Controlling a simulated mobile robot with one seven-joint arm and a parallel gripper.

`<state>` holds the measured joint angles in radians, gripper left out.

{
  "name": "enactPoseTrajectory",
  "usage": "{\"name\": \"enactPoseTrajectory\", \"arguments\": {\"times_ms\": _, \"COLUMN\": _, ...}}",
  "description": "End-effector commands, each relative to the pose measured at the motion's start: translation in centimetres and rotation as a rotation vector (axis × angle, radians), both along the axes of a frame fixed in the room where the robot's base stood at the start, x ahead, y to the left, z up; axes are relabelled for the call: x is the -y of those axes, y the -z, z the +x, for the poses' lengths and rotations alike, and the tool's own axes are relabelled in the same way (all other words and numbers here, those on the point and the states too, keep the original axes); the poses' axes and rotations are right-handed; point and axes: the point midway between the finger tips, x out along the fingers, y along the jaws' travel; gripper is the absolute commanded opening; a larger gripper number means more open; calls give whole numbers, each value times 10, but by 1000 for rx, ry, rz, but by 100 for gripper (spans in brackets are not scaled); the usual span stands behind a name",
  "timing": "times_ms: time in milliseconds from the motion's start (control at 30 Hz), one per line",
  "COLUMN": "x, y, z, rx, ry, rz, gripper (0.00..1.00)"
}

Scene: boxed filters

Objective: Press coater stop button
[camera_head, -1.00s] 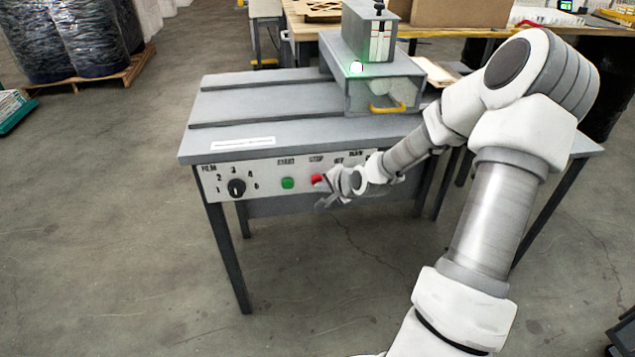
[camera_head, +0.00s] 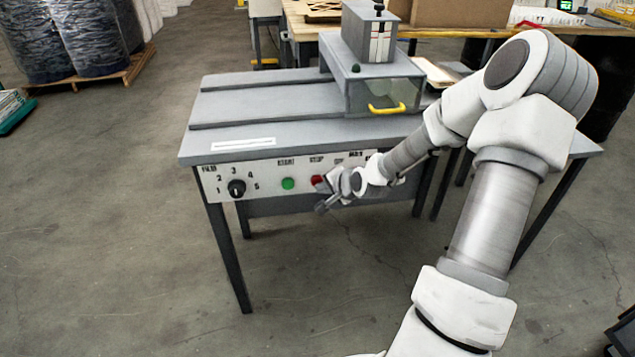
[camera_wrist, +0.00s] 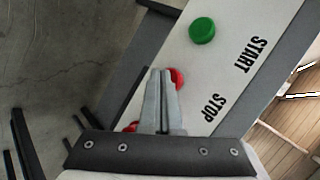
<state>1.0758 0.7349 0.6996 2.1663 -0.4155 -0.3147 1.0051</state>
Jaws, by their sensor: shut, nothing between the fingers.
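The coater (camera_head: 250,100) is a grey table-like machine with a white control panel on its front edge. The red stop button (camera_head: 317,181) sits on that panel, to the right of the green start button (camera_head: 288,184). In the wrist view the red stop button (camera_wrist: 177,78) is partly hidden behind my fingertips, beside the STOP label. The green start button (camera_wrist: 202,30) is clear of them. My gripper (camera_wrist: 160,74) is shut and empty, its tips over the stop button. Whether they touch it I cannot tell. The lamp (camera_head: 356,68) on the coater is dark.
A black dial (camera_head: 236,188) is at the panel's left end. In the wrist view another red part (camera_wrist: 130,127) shows beside my fingers, mostly hidden. A clear-fronted box with a yellow handle (camera_head: 387,108) stands on the coater. Floor in front is free.

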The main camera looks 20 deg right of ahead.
Motion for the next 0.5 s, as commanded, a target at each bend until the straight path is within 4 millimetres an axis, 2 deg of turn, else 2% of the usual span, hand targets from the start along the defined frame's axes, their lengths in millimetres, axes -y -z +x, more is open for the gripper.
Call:
{"name": "enactPoseTrajectory", "arguments": {"times_ms": 167, "x": -3, "y": -1, "z": -9, "rx": -1, "ry": -1, "rz": 0, "gripper": 0}}
{"name": "enactPoseTrajectory", "arguments": {"times_ms": 500, "x": -3, "y": 0, "z": -11, "rx": -1, "ry": 0, "rz": 0, "gripper": 0}}
